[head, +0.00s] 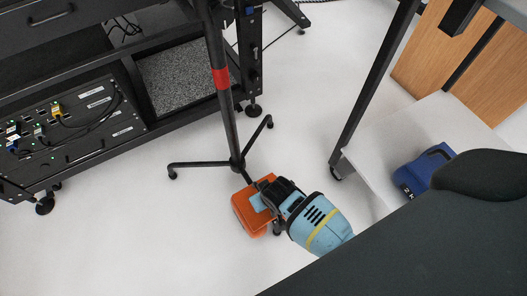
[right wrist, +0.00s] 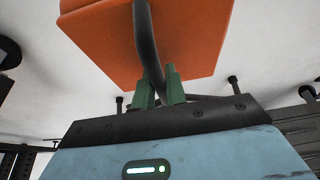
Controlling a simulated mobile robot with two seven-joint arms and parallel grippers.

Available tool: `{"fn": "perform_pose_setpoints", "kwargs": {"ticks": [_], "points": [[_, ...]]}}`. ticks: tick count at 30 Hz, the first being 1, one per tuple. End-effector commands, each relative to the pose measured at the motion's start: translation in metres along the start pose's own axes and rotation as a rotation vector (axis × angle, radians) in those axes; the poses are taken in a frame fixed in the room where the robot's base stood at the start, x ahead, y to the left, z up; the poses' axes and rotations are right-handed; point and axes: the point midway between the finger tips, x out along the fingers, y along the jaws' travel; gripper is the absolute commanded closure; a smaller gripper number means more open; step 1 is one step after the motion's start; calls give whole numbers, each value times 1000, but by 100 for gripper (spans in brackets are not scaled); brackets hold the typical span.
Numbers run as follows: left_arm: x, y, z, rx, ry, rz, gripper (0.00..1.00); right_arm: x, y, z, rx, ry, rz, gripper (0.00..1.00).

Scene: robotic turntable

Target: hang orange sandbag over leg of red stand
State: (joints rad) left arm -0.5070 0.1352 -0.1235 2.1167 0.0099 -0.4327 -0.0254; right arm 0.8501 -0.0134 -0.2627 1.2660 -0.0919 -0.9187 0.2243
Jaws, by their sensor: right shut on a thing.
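The red stand is a dark pole with a red band (head: 220,78); its low legs spread near the floor, one left (head: 200,164), one toward the upper right. A third leg runs toward the orange sandbag (head: 246,212) and is partly covered by it and my gripper. My right gripper (head: 262,197) is at the sandbag's upper right side. In the right wrist view the orange sandbag (right wrist: 190,35) fills the top, with a dark strap (right wrist: 147,50) running down between the green fingertips (right wrist: 160,88), which are shut on it. I cannot tell whether the strap is over the leg. My left gripper is out of view.
A black rack (head: 140,125) with cables and panels stands at the left. A dark table leg (head: 375,85) rises right of the stand. A blue bag (head: 425,170) lies on a pale surface (head: 375,150) at right. The floor at lower left is clear.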

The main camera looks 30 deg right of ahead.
Motion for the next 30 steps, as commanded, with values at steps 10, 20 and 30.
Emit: {"fn": "perform_pose_setpoints", "kwargs": {"ticks": [10,20,30], "points": [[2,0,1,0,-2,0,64,2,-1,-5,0,14,-2,100],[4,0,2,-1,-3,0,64,6,-1,-3,0,14,-2,100],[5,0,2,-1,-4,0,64,8,0,-1,0,12,-2,100]]}}
